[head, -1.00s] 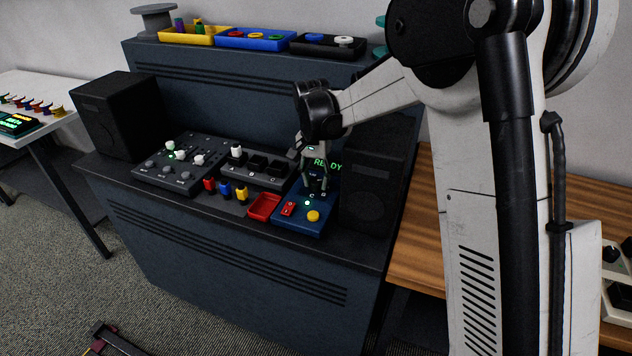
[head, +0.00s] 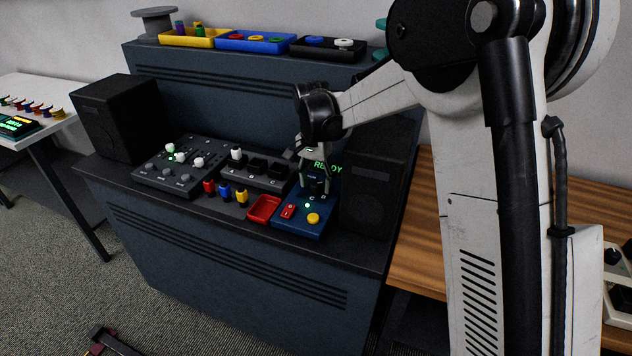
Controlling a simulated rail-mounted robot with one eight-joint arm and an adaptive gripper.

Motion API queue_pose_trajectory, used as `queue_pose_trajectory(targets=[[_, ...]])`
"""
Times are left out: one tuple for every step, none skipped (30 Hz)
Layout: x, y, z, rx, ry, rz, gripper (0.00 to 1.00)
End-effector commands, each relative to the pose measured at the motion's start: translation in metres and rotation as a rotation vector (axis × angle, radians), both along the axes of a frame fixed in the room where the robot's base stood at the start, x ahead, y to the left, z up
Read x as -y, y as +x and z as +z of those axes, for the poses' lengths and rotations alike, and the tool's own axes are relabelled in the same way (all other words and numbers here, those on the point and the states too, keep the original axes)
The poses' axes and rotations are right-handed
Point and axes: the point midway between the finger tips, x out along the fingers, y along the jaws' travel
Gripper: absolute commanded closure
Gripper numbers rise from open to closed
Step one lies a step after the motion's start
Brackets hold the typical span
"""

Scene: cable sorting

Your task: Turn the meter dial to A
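The blue meter (head: 292,228) stands at the right front of the dark console, with a red switch (head: 288,211), a yellow button (head: 313,218) and a small lit green dot. Its screen shows green letters that appear to read READY, partly covered by my gripper. The black dial (head: 316,187) is at the meter's upper part. My gripper (head: 315,180) points down over it, one finger on each side of the dial. I cannot tell if the fingers touch the dial. The dial's pointer and its letter marks are too small to read.
A red tray (head: 264,209) sits just left of the meter. Red, blue and yellow plugs (head: 225,191), a dark switch block (head: 258,171) and a mixer panel (head: 180,168) lie further left. Black speakers (head: 118,117) stand at both console ends, the right one (head: 372,195) close to the meter.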

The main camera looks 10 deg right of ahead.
Motion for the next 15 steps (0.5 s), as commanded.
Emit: queue_pose_trajectory(targets=[[0.000,0.000,0.000,0.000,0.000,0.000,0.54],[0.000,0.000,0.000,0.000,0.000,0.000,0.54],[0.000,0.000,0.000,0.000,0.000,0.000,0.54],[0.000,0.000,0.000,0.000,0.000,0.000,0.54],[0.000,0.000,0.000,0.000,0.000,0.000,0.54],[0.000,0.000,0.001,0.000,0.000,0.000,0.54],[0.000,0.000,0.002,0.000,0.000,0.000,0.54],[0.000,0.000,0.004,0.000,0.000,0.000,0.54],[0.000,0.000,0.007,0.000,0.000,0.000,0.54],[0.000,0.000,0.010,0.000,0.000,0.000,0.54],[0.000,0.000,0.014,0.000,0.000,0.000,0.54],[-0.001,0.000,0.020,0.000,0.000,0.000,0.54],[-0.001,0.000,0.026,0.000,0.000,0.000,0.54],[-0.001,0.000,0.031,0.000,0.000,0.000,0.54],[-0.001,0.000,0.039,0.000,0.000,0.000,0.54]])
